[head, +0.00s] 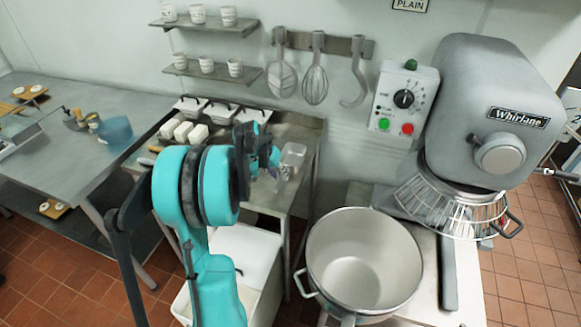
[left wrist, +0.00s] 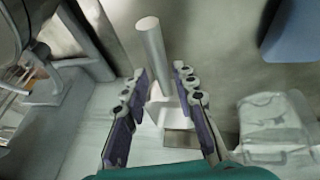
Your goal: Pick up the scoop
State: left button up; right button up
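In the left wrist view, what looks like the scoop (left wrist: 153,55) shows as a grey round handle with a white lower part between my fingers. My left gripper (left wrist: 160,75) is open, with one finger on each side of the handle and a visible gap to it. I cannot tell how deep the handle sits between the fingers. In the head view my left gripper (head: 275,163) is over the small back table, and my own arm hides much of that spot. I cannot make out the scoop there. My right gripper is not in view.
A clear container (head: 293,154) stands close to the gripper, right of it in the left wrist view (left wrist: 275,125). White-lidded bins (head: 222,112) line the table's back. A large steel bowl (head: 325,245) and a mixer (head: 490,110) stand to the right. Utensils (head: 316,85) hang above.

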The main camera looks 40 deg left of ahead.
aim_at(287, 170)
pick_arm(q)
jog(key=shift+b+x, duration=0.6)
jog(key=shift+x, duration=1.3)
jog(key=shift+w+a, duration=0.15)
grip_shut()
